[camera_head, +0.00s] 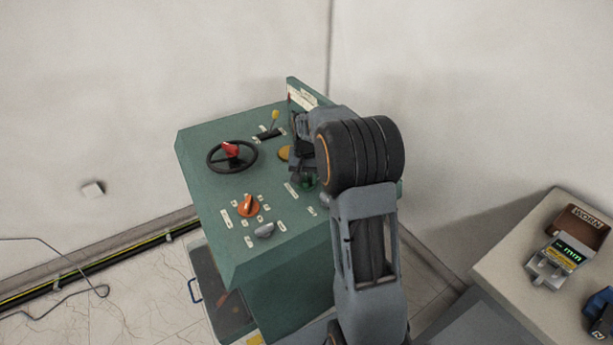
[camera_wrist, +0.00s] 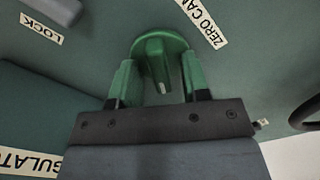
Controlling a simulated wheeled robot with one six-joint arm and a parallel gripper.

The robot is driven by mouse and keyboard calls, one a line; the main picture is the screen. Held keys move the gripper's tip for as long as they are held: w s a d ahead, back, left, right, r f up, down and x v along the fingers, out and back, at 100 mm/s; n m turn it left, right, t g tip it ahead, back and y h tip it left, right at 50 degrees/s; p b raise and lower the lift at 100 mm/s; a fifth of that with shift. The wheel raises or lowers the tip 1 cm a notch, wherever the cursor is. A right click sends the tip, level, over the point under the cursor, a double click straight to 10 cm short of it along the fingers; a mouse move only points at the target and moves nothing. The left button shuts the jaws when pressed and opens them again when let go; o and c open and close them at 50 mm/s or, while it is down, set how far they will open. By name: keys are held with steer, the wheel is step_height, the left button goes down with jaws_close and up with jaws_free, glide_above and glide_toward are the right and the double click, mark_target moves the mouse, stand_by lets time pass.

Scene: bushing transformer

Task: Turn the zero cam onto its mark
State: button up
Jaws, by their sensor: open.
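The zero cam is a green round knob (camera_wrist: 158,47) with a raised grip bar, beside the "ZERO CAM" label (camera_wrist: 203,20) in the wrist view. A light mark shows on the near end of its bar. My gripper (camera_wrist: 158,62) is open, its two green fingers on either side of the bar, with visible gaps between fingers and bar. In the head view, my gripper (camera_head: 303,172) is over the right part of the green console (camera_head: 215,135), and the knob (camera_head: 310,183) is mostly hidden by my arm.
The console also carries a black handwheel (camera_head: 232,157) with a red centre, an orange selector (camera_head: 248,206), a grey knob (camera_head: 264,230) and a yellow-tipped lever (camera_head: 274,117). A side table (camera_head: 500,262) at right holds a gauge (camera_head: 556,262) and a "WORN" box (camera_head: 583,228).

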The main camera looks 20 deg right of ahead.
jaws_close()
stand_by(0.4)
steer(key=shift+m, duration=0.3)
steer(key=m, duration=0.4)
steer(key=shift+m, duration=0.4)
steer(key=m, duration=0.5)
steer(key=shift+m, duration=0.4)
jaws_free()
